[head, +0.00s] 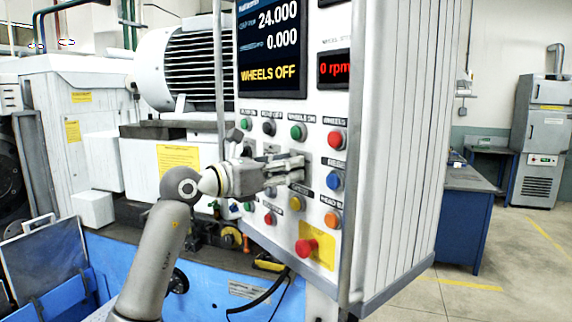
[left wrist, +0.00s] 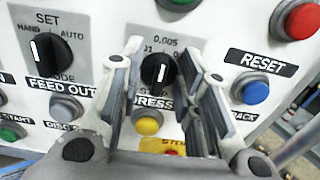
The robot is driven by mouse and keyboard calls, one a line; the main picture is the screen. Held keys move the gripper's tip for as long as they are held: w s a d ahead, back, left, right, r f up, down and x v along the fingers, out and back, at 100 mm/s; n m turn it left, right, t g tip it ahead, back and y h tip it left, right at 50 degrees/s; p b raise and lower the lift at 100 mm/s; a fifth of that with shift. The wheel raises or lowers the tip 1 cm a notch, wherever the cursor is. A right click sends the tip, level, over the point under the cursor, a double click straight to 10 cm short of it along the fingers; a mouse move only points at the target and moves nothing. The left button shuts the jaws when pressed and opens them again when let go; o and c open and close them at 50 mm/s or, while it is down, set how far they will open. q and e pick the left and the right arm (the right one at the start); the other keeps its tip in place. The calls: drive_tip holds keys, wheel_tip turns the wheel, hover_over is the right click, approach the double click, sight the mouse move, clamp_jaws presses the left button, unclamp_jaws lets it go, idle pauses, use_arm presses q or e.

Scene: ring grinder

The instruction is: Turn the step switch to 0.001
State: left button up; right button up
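The step switch (left wrist: 158,71) is a black round knob with a white pointer line, on a grey plate in the left wrist view. Its pointer looks close to upright. The label 0,005 shows above it, and a partly covered label ending in 1 is at its upper left. My left gripper (head: 297,168) is at the control panel, its fingers apart. In the left wrist view one finger is on each side of the knob, with a gap visible to each. In the head view the gripper covers the knob. My right gripper is not in view.
The control panel (head: 330,112) carries several buttons close around the switch: a blue reset button (left wrist: 250,88), a yellow button (left wrist: 147,122) and a red emergency stop (head: 306,247). The mode knob (left wrist: 44,54) is to the left. The screen (head: 271,45) reads WHEELS OFF.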

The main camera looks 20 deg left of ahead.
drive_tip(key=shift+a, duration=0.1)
use_arm(q)
drive_tip(key=c, duration=0.6)
clamp_jaws()
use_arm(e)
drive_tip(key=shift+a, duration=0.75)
use_arm(q)
drive_tip(key=shift+n, duration=0.3)
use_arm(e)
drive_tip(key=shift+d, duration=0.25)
use_arm(q)
drive_tip(key=n, duration=0.3)
drive_tip(key=n+p, duration=0.1)
drive_tip(key=n, duration=0.5)
drive_tip(key=shift+w+a+f+p, duration=0.2)
drive_tip(key=shift+a+p, duration=0.1)
drive_tip(key=shift+p, duration=0.1)
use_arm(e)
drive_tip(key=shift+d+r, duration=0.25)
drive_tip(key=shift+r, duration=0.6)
use_arm(q)
drive_tip(key=shift+n, duration=0.3)
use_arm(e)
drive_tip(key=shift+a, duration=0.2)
